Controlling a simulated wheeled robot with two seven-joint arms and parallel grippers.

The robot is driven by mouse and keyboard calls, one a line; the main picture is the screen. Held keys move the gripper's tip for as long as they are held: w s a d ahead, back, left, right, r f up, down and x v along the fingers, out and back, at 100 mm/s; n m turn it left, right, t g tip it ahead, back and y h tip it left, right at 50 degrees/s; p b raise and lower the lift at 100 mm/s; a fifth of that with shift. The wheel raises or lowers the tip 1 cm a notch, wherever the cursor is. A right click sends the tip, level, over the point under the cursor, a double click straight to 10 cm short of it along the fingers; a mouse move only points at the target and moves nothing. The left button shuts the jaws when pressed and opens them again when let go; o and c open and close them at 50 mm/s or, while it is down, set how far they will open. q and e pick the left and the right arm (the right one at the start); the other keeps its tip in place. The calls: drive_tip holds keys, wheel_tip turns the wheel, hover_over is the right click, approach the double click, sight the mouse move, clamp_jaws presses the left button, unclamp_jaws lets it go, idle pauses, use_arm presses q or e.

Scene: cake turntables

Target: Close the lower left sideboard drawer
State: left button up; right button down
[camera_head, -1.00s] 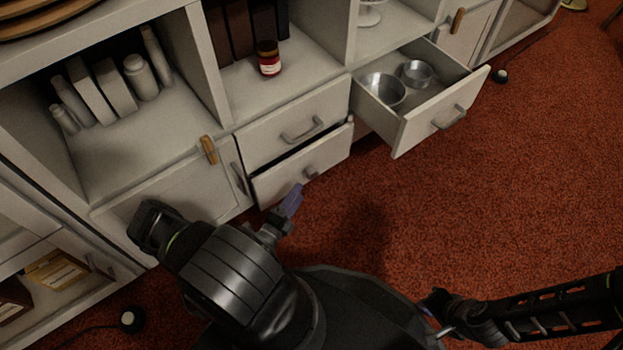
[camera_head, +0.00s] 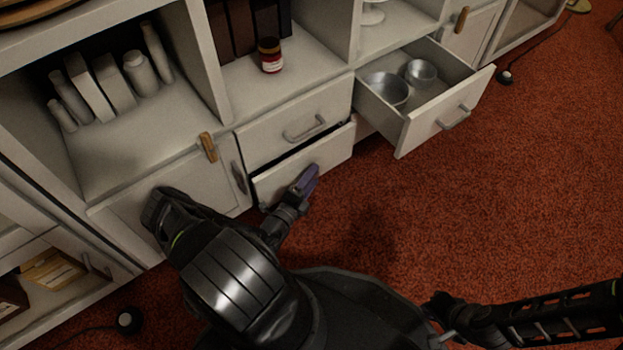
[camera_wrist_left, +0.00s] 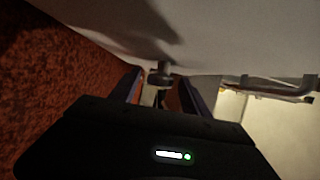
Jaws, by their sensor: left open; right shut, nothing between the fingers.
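The lower left sideboard drawer (camera_head: 335,155) is a white front that stands out a little, with a dark gap along its top edge. My left gripper (camera_head: 307,180) is open, with its purple fingers in front of this drawer's face, over the place of its handle. In the left wrist view the fingers (camera_wrist_left: 160,88) lie on either side of the grey handle mount (camera_wrist_left: 161,73), close to the white front. I cannot tell whether they touch it. My right gripper (camera_head: 433,311) is low at the right, shut and empty, far from the drawer.
The drawer above (camera_head: 270,130) is shut. To the right, another drawer (camera_head: 430,130) is pulled far out, holding metal bowls (camera_head: 387,90). A cupboard door with a wooden handle (camera_head: 207,146) is at the left. Red carpet (camera_head: 490,210) is clear at the right.

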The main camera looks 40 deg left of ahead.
use_arm(q)
drive_tip(key=shift+c, duration=0.3)
clamp_jaws()
idle(1.1)
